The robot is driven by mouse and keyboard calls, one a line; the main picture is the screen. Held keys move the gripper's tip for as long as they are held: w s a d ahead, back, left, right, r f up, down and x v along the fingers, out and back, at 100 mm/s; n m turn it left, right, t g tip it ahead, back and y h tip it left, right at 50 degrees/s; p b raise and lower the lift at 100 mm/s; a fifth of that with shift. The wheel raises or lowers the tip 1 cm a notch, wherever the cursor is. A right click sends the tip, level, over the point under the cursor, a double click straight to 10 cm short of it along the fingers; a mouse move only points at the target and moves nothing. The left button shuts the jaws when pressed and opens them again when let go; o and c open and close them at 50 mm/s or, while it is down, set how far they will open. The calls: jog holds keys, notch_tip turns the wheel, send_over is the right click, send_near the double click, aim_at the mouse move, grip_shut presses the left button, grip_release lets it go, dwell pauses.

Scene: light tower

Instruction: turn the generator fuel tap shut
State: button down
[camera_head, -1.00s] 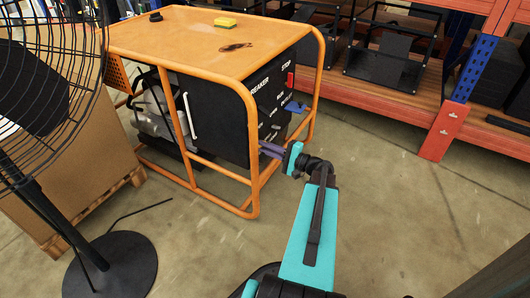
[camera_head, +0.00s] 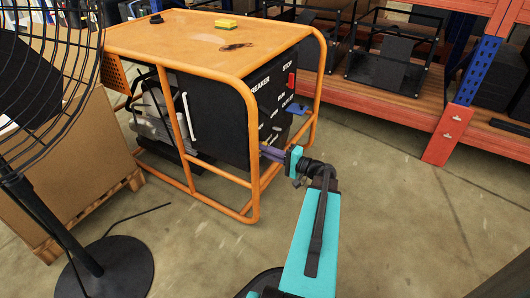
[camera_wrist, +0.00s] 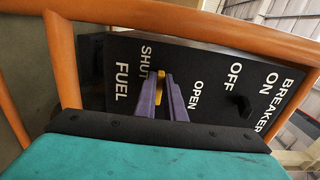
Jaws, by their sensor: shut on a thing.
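The generator (camera_head: 205,35) has an orange tube frame and a black control panel (camera_head: 275,95). In the wrist view the panel (camera_wrist: 215,100) carries the words FUEL, SHUT, OPEN, BREAKER, ON and OFF. The yellow fuel tap handle (camera_wrist: 159,72) shows between the purple fingers of my gripper (camera_wrist: 165,80), close beside the word SHUT; OPEN is on the other side of the fingers. My gripper is shut on the tap. In the head view my gripper (camera_head: 268,152) reaches the panel's lower part beside the orange frame; the tap itself is hidden there.
Orange frame tubes (camera_wrist: 60,60) pass close around the gripper. A black breaker lever (camera_wrist: 240,104) sits on the panel. A fan (camera_head: 105,270) stands at left, shelving (camera_head: 400,105) at the back right. Floor at right is clear.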

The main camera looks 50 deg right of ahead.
jog(key=c, duration=1.8)
grip_release()
jog(key=shift+c, duration=0.2)
jog(key=shift+s, duration=0.1)
jog(key=p+v, duration=0.4)
jog(key=v, duration=0.9)
jog(key=shift+s, duration=0.35)
jog(key=shift+f, duration=0.1)
